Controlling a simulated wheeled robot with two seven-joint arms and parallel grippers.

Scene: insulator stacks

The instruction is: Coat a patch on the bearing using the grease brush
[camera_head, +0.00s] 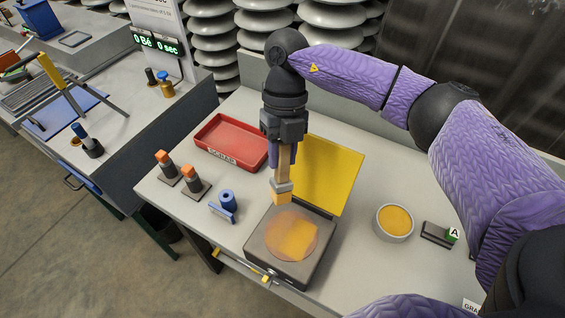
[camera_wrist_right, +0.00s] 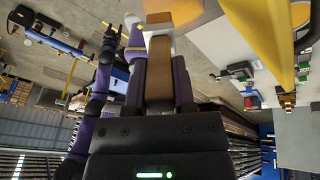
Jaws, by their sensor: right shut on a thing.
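My right gripper (camera_head: 283,152) points down and is shut on the grease brush (camera_head: 282,172), held by its wooden handle. The brush's pale ferrule and yellow bristles sit at the upper edge of the round bearing (camera_head: 272,240); I cannot tell whether they touch it. The bearing face is orange-brown, with a brighter yellow patch at its right side. It lies in a dark square box (camera_head: 262,263) with an open yellow lid (camera_head: 325,175) behind. The right wrist view shows the brush handle (camera_wrist_right: 159,75) between the gripper fingers. My left gripper is not in view.
A round tub of yellow grease (camera_head: 395,220) stands to the right, beside a dark block marked A (camera_head: 437,234). A red scrap tray (camera_head: 232,141) lies behind. Two orange-topped pieces (camera_head: 194,183) and a blue part (camera_head: 226,204) stand to the left.

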